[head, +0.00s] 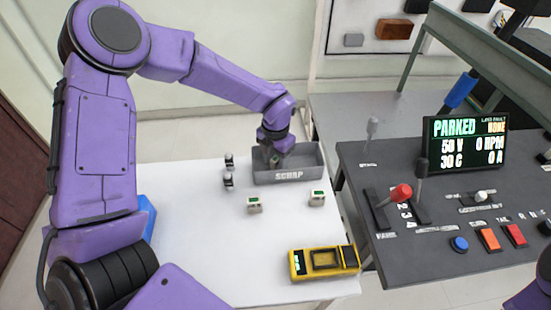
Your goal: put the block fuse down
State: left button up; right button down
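My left gripper (274,161) points down at the left end of the grey bin marked SCRAP (288,176). A small pale thing with a green patch, like a block fuse (273,161), shows between its fingertips. The fingers partly hide it, and I cannot tell whether it touches the bin floor. Two other pale block fuses with green tops stand on the white table in front of the bin, one at the left (254,205) and one at the right (317,199). My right gripper is out of view.
Two small dark-and-white cylinders, a far one (229,160) and a near one (228,181), stand left of the bin. A yellow meter (323,262) lies at the table's front right. A control console (430,235) with levers and a PARKED screen (466,142) stands right.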

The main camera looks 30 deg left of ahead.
aim_at(275, 158)
pick_arm(q)
notch_tip(275, 158, up, 12)
jog(key=shift+r+b, duration=0.2)
jog(key=shift+b, duration=0.2)
